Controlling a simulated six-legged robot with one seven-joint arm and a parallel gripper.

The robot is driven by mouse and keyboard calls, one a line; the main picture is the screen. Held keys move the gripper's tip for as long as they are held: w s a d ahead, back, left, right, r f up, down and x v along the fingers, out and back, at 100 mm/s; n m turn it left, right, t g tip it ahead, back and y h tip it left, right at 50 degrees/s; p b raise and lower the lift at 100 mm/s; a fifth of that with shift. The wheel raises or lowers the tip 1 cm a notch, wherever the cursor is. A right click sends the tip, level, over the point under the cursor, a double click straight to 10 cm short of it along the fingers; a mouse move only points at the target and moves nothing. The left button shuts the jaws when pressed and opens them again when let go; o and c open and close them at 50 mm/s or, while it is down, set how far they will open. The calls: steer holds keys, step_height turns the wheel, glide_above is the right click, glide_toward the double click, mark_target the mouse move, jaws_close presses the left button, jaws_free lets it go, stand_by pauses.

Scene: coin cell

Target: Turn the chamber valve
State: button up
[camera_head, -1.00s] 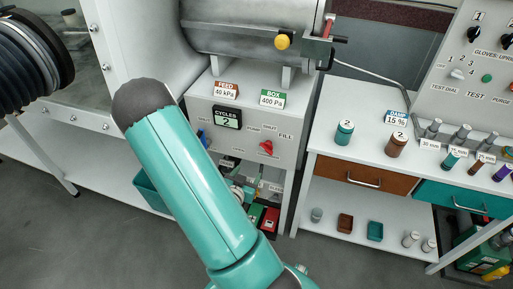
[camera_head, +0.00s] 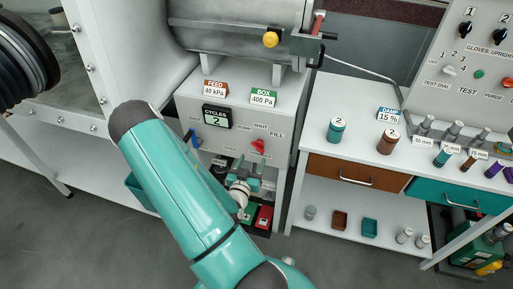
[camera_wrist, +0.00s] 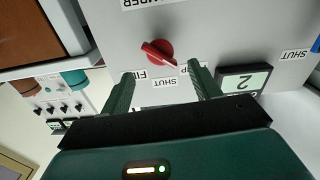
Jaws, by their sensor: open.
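The chamber valve is a red knob (camera_head: 257,146) on the grey front panel under the steel cylinder. In the wrist view the red knob (camera_wrist: 157,52) shows large and upside down, its bar slanting, with FILL and a partly hidden label near it. My gripper (camera_wrist: 160,72) is open and empty, with its two dark green fingers apart, one to each side of the knob's lower edge in that view. They do not appear to touch it. In the head view my gripper (camera_head: 246,170) is just below the knob, partly hidden by my arm.
A CYCLES display (camera_head: 216,117) reading 2 and a blue handle (camera_head: 194,138) sit left of the knob. FEED (camera_head: 214,88) and BOX (camera_head: 264,97) signs stand above. A bench with bottles, drawers (camera_head: 352,174) and a control panel (camera_head: 465,60) stands to the right.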

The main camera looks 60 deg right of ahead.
mark_target(257, 149)
steer(key=d, duration=0.5)
steer(key=w+d, duration=0.1)
steer(key=d, duration=0.1)
steer(key=shift+w+d, duration=0.1)
steer(key=shift+d, duration=0.15)
steer(key=c, duration=1)
